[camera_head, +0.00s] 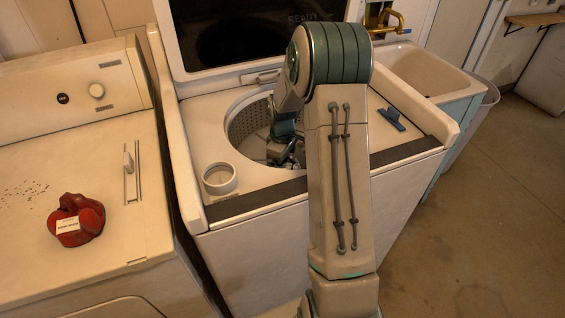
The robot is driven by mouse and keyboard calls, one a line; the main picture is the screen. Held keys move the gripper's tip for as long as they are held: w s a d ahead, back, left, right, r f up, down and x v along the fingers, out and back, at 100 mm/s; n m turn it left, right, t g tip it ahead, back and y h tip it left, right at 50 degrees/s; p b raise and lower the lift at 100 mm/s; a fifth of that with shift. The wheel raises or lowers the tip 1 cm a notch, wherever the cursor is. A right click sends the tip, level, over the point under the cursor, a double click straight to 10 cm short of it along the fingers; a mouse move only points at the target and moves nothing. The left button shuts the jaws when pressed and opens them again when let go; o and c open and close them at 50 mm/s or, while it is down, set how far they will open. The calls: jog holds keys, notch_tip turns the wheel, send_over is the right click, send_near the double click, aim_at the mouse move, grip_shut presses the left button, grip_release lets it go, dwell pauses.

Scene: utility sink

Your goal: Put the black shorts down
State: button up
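My gripper (282,155) reaches down into the round opening of the top-loading washer (245,207). It is small and dark here, partly hidden by my own arm, and I cannot tell whether its fingers are open or shut. I cannot make out any black shorts. Dark shapes around the gripper inside the perforated metal drum (249,143) are too unclear to name. The right part of the opening is hidden behind my arm.
The washer's lid (185,62) stands open behind the drum. A round white cup-like fitting (219,179) and a blue object (391,119) are on the washer top. A red item (77,220) lies on the left machine. A sink (425,72) stands at right.

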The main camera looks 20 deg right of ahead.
notch_tip(320, 180, up, 12)
jog(key=s+a+r+m, duration=0.1)
jog(key=s+a+r, duration=0.1)
jog(key=s, duration=0.2)
jog(key=s+a+r+m, duration=0.1)
jog(key=s+a+r, duration=0.1)
jog(key=s+r, duration=0.1)
jog(key=s+a+r+m+t, duration=0.1)
jog(key=s+a+r, duration=0.1)
jog(key=s, duration=0.3)
jog(key=shift+a+r+m+p, duration=0.2)
jog(key=shift+a+m+p, duration=0.2)
jog(key=shift+a, duration=0.1)
jog(key=s+a+m, duration=0.1)
jog(key=s, duration=0.3)
jog(key=s+a+m+t, duration=0.1)
jog(key=s, duration=0.3)
jog(key=s+a+m, duration=0.2)
jog(key=s, duration=0.3)
jog(key=shift+w, duration=0.1)
